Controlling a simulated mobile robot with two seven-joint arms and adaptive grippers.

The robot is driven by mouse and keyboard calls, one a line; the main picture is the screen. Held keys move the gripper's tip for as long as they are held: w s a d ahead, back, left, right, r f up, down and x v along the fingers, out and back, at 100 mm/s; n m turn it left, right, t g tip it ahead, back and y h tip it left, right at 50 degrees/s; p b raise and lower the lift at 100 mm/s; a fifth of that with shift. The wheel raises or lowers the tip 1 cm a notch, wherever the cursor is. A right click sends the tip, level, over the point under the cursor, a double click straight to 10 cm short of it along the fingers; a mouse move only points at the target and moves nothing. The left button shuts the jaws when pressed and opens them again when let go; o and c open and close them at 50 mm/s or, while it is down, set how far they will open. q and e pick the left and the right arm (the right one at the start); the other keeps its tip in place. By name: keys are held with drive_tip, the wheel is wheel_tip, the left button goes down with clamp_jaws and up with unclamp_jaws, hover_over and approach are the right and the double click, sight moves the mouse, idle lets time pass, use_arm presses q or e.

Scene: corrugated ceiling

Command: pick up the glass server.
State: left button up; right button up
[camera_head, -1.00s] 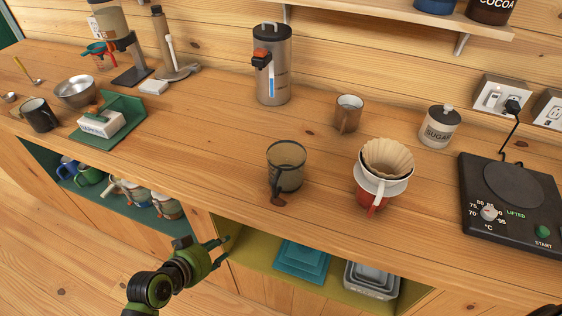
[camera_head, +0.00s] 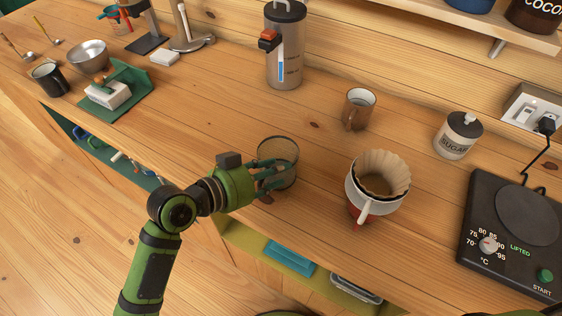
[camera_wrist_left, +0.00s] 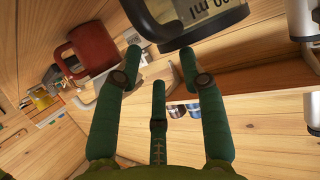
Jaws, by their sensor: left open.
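My right gripper is not in view.
A white dripper with a paper filter (camera_head: 380,175) stands close on the right. A brown mug (camera_head: 358,108) and a steel dispenser (camera_head: 285,55) stand behind. A sugar jar (camera_head: 457,135) and a hot plate (camera_head: 510,230) are farther right. The counter left of the server is clear.

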use_arm(q)
drive_tip(key=p+x, duration=0.1)
drive_tip(key=x, duration=0.3)
drive_tip(key=shift+w, duration=0.2)
drive_tip(key=shift+w+d+f+p, duration=0.15)
drive_tip(key=shift+d+f+p, duration=0.05)
drive_tip(key=shift+p, duration=0.1)
clamp_jaws()
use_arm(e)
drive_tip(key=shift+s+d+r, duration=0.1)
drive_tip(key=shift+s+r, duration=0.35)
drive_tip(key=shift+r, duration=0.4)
